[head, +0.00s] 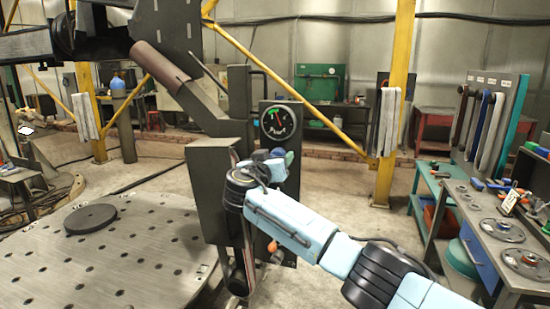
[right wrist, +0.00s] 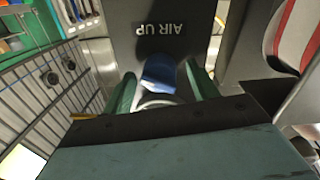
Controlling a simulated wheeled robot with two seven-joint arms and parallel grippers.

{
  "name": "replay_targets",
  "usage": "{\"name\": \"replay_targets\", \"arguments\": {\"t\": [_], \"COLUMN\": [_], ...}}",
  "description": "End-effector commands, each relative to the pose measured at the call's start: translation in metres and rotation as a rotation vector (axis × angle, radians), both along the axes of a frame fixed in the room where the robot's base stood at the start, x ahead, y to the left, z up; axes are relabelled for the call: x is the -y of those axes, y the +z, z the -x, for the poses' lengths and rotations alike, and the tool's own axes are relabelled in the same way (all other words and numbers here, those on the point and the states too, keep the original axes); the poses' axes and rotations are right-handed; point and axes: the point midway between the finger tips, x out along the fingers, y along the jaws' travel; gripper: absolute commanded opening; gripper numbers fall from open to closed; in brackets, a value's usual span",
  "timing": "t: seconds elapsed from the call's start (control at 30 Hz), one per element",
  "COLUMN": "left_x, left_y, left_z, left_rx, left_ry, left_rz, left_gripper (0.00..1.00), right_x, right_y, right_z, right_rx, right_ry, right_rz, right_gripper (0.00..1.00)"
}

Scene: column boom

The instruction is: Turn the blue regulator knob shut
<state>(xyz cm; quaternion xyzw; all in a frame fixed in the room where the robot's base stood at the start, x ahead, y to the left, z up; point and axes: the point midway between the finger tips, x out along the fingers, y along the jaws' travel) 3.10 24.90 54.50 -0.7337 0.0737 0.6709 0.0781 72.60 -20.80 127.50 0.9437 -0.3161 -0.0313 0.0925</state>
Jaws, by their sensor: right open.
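The blue regulator knob (right wrist: 159,72) shows in the right wrist view on a dark panel, close to the lettering AIR UP. In the head view the knob (head: 278,152) is a small blue patch just below the gauge. My right gripper (right wrist: 163,84) is open, with one green finger to the left of the knob and one to the right. Contact between fingers and knob cannot be made out. In the head view my right gripper (head: 275,160) is at the panel, partly hidden by its own wrist. My left gripper is not in view.
A round pressure gauge (head: 279,122) sits on the panel just above the knob. A grey box (head: 206,190) stands close to the left of my right wrist. A perforated round table (head: 130,245) with a dark disc (head: 90,219) is at left. A workbench (head: 468,220) stands at right.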

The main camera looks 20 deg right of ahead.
Motion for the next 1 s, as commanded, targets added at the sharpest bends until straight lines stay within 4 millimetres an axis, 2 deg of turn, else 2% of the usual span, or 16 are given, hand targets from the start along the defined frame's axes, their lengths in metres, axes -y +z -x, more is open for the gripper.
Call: {"name": "replay_targets", "arguments": {"t": [0.33,0.67,1.0], "left_x": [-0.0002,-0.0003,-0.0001], "left_y": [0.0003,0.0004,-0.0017], "left_z": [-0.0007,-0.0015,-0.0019], "left_rx": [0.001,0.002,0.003], "left_ry": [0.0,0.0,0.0], "left_rz": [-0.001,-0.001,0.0], "left_gripper": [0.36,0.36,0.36], "right_x": [0.0011,0.0009,0.0009], "right_y": [0.0002,0.0001,-0.0008], "right_z": [-0.0019,-0.0017,-0.0016], "right_rx": [0.0,0.0,-0.031], "right_ry": [0.001,0.001,0.001], "right_rz": [0.0,0.0,0.046], "right_gripper": [0.57,0.15,0.15]}}
